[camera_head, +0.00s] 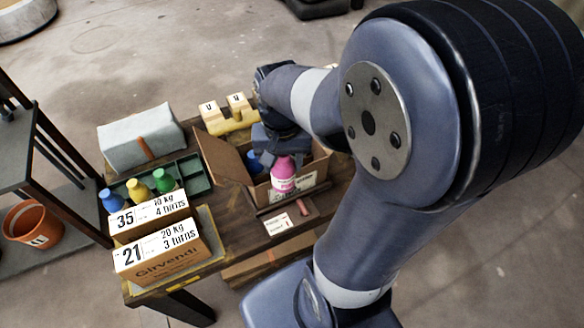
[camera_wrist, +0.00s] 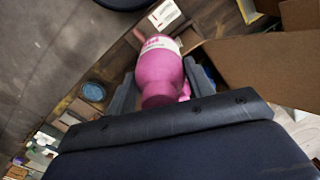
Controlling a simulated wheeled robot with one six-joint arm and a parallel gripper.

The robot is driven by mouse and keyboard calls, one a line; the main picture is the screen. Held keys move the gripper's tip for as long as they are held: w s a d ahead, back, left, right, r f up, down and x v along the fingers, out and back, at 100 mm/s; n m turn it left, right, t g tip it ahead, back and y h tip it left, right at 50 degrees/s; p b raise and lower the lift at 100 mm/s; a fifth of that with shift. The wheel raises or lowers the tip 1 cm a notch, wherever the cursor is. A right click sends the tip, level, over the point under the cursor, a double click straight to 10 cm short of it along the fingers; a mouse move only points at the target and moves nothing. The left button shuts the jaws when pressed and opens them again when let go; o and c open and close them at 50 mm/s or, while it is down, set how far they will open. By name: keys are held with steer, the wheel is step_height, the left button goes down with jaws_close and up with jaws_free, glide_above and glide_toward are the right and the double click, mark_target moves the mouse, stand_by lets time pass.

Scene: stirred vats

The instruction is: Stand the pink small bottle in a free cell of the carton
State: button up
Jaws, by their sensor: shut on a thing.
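The pink small bottle (camera_head: 283,176) has a white label and is held by my gripper (camera_head: 277,152), at the front side of the open carton (camera_head: 308,186). In the wrist view the pink bottle (camera_wrist: 160,72) sits between the two fingers of my gripper (camera_wrist: 158,82), which are shut on it. The carton's brown flap (camera_wrist: 262,65) shows at the right there. In the head view a blue bottle (camera_head: 254,162) shows at the carton's left end. The carton's cells are mostly hidden by my gripper and the bottle, and I cannot tell whether the bottle's base is inside a cell.
A green rack (camera_head: 198,172) with blue, yellow and green bottles stands at the left. Two number-marked boxes (camera_head: 158,252) stand in front of it. A grey-white case (camera_head: 140,138) and a yellow block (camera_head: 230,122) are at the back. The carton's left flap (camera_head: 222,160) stands open.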

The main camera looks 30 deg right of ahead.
steer(key=w+a, duration=0.2)
steer(key=w, duration=0.6)
steer(key=shift+w+a, duration=0.15)
steer(key=shift+a, duration=0.05)
steer(key=shift+f, duration=0.1)
steer(key=shift+f+b, duration=0.6)
steer(key=shift+f, duration=0.25)
steer(key=shift+f, duration=0.15)
steer(key=shift+f+b, duration=1)
steer(key=shift+f, duration=0.25)
steer(key=shift+f, duration=0.2)
steer(key=shift+f+b, duration=0.65)
steer(key=shift+f, duration=0.1)
steer(key=shift+f, duration=0.1)
steer(key=shift+f+b, duration=0.55)
steer(key=shift+f, duration=0.2)
